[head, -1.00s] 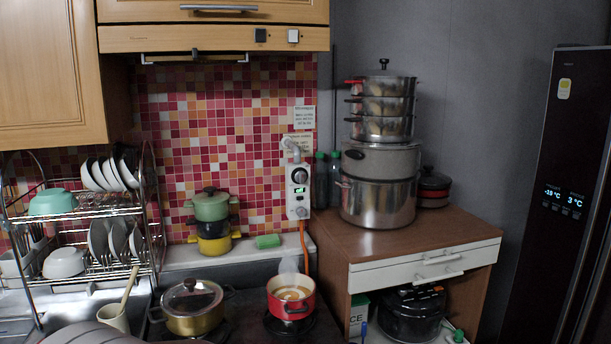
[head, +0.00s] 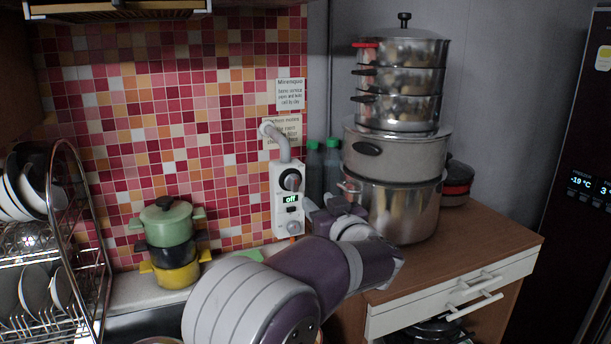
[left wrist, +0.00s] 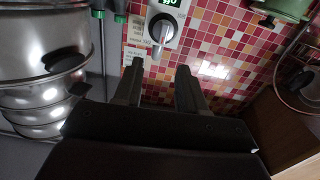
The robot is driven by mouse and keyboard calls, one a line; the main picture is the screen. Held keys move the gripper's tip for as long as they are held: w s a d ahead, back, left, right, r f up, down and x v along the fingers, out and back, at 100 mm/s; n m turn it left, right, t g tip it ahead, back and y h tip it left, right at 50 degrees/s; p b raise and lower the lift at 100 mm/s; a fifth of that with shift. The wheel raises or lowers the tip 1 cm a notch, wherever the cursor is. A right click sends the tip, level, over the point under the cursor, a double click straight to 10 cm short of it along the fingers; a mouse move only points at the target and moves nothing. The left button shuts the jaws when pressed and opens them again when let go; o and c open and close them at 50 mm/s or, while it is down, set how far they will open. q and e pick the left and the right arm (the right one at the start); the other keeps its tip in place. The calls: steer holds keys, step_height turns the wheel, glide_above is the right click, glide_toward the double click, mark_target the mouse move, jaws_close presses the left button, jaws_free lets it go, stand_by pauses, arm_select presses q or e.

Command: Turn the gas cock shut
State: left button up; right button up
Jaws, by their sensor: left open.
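The gas cock is a round dark dial (head: 291,180) on a white wall box (head: 286,222) below a bent grey pipe (head: 280,142). A green display under the dial reads "off". In the left wrist view, turned upside down, the dial (left wrist: 163,28) has a pale bar running roughly up and down. My left gripper (head: 328,208) is just right of the box in the head view. Its two fingers (left wrist: 157,80) are apart with nothing between them. They point toward the wall and are clear of the dial. My right gripper is not in view.
A tall stack of steel pots (head: 400,190) and green-capped bottles (head: 323,163) stand close right of the box. Small stacked pots (head: 165,222) and a dish rack (head: 75,240) are to the left. My left arm hides the stove area.

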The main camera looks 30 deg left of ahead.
mark_target(296, 179)
arm_select(q)
steer(key=p+x, duration=0.1)
steer(key=x, duration=0.6)
steer(key=r+p+x, duration=0.1)
steer(key=x, duration=0.2)
steer(key=shift+a+p, duration=0.3)
steer(key=shift+a, duration=0.05)
steer(key=shift+w+a, duration=0.25)
steer(key=shift+a, duration=0.05)
steer(key=shift+w+a+f, duration=0.1)
steer(key=shift+w+a, duration=0.05)
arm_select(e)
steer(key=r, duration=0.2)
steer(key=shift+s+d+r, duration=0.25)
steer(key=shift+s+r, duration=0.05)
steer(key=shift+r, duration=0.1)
arm_select(q)
jaws_close()
